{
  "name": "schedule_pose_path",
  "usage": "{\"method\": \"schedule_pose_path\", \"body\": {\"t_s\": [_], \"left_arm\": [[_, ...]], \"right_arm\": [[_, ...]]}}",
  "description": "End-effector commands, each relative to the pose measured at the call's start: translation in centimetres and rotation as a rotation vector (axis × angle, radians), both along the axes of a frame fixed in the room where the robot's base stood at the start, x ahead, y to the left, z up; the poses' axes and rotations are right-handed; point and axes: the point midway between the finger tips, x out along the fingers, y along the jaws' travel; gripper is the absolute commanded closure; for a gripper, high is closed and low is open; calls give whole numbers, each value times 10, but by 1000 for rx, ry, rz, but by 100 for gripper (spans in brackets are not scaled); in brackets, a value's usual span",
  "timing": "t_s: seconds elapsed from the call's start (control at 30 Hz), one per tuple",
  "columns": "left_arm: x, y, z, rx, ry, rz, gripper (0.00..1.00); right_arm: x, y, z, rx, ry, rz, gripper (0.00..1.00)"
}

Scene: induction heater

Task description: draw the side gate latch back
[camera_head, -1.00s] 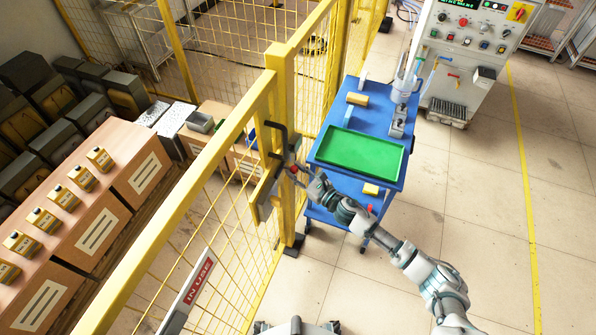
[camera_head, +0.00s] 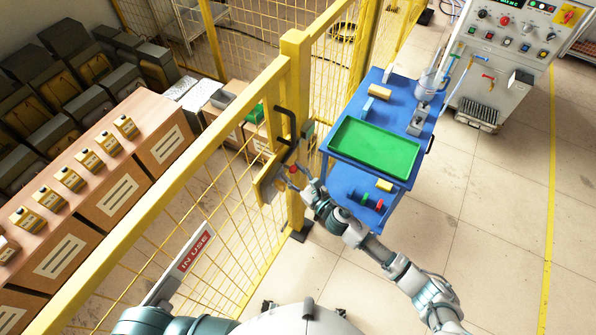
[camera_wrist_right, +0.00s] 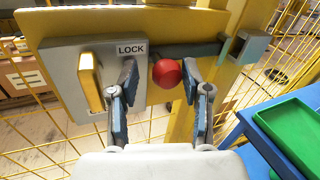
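The side gate latch is a dark bolt (camera_wrist_right: 205,50) with a round red knob (camera_wrist_right: 166,73), mounted on a yellow plate (camera_wrist_right: 60,22). The red knob also shows in the head view (camera_head: 293,169). In the right wrist view the bolt runs right to a grey keeper (camera_wrist_right: 248,46), its end at or in it. My right gripper (camera_wrist_right: 160,88) is open, one finger on each side of the knob. The right finger is close to the knob; I cannot tell if it touches. A gap shows on the left. My left gripper is not in view.
A grey box marked LOCK (camera_wrist_right: 70,80) with a yellow handle sits left of the knob. The yellow mesh fence (camera_head: 215,130) runs along the gate. A blue cart (camera_head: 345,178) with a green tray (camera_head: 375,148) stands close on the right. Open floor lies farther right.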

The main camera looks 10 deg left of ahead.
Motion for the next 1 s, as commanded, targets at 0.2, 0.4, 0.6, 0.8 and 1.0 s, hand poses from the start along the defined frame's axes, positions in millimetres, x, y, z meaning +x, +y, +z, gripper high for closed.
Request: {"method": "schedule_pose_path", "body": {"t_s": [0.2,0.4,0.6,0.8,1.0], "left_arm": [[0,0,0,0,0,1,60],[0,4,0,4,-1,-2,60],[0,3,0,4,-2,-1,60],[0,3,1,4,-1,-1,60],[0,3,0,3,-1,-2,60]], "right_arm": [[2,-2,0,-4,-1,-7,44],[-2,-11,-1,-4,0,-9,44],[-30,-40,-2,-5,0,-9,44],[-61,-71,-2,-2,2,-7,44],[-78,-87,-2,-2,0,-6,44]]}}
